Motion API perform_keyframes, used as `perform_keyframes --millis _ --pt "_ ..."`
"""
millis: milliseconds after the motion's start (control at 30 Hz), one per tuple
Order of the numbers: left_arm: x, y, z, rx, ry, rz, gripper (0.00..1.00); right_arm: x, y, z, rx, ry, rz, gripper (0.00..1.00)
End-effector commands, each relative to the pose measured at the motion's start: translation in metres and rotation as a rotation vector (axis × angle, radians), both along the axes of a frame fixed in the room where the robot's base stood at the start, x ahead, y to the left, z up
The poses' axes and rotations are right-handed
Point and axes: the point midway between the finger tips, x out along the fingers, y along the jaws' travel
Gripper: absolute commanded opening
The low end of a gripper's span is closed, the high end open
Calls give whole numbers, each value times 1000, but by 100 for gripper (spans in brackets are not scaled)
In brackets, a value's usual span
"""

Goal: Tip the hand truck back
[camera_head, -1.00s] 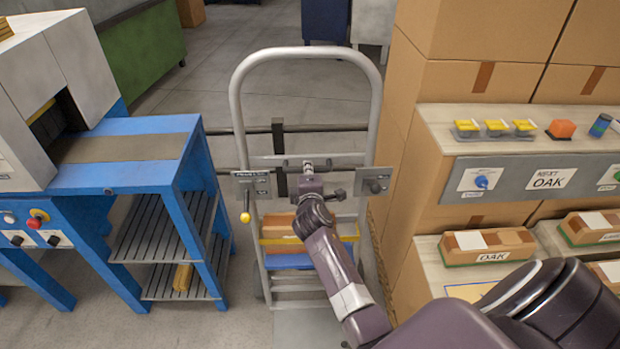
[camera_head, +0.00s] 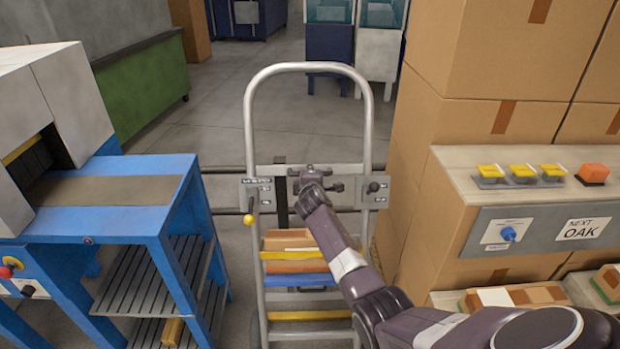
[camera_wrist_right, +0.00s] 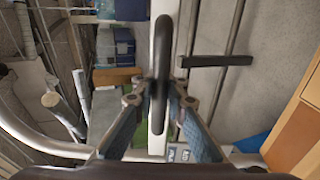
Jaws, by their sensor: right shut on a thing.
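The hand truck (camera_head: 256,110) is a grey tubular frame with a rounded top loop, standing in the aisle. Its upper part looks close to upright; its foot is hidden below the picture. It carries wooden pieces in a yellow-edged box (camera_head: 292,252). Small control plates sit on both side rails, and a yellow-knobbed lever (camera_head: 249,212) hangs at the left one. My right gripper (camera_head: 312,180) is at the upper crossbar, between the plates. In the right wrist view, its fingers (camera_wrist_right: 160,97) are shut on a dark loop-shaped grip (camera_wrist_right: 164,58). My left gripper is out of view.
A blue machine table (camera_head: 120,200) with slatted shelves stands close on the left. Dark rails cross behind the truck. Open floor (camera_head: 225,120) lies beyond, then blue cabinets (camera_head: 331,45).

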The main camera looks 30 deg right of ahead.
Motion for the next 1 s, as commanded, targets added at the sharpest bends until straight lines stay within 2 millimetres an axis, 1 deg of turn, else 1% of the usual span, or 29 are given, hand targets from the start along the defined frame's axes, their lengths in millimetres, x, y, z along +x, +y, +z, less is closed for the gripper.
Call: perform_keyframes --millis 200,233,400,633,767,867,1000 --pt "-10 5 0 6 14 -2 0 0 -1 3 -2 -3 0 0" --pt "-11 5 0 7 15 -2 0 0 -1 3 -2 -3 0 12" --pt "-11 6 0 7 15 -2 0 0 -1 3 -2 -3 -1 30" --pt "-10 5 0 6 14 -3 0 0 -1 2 -2 -2 -2 30" --pt "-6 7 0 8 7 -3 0 -1 -1 3 -2 -2 -2 30" --pt "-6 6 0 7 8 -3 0 -4 1 4 -2 -4 -2 30" --pt "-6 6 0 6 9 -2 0 -14 7 7 -3 -4 -3 30"
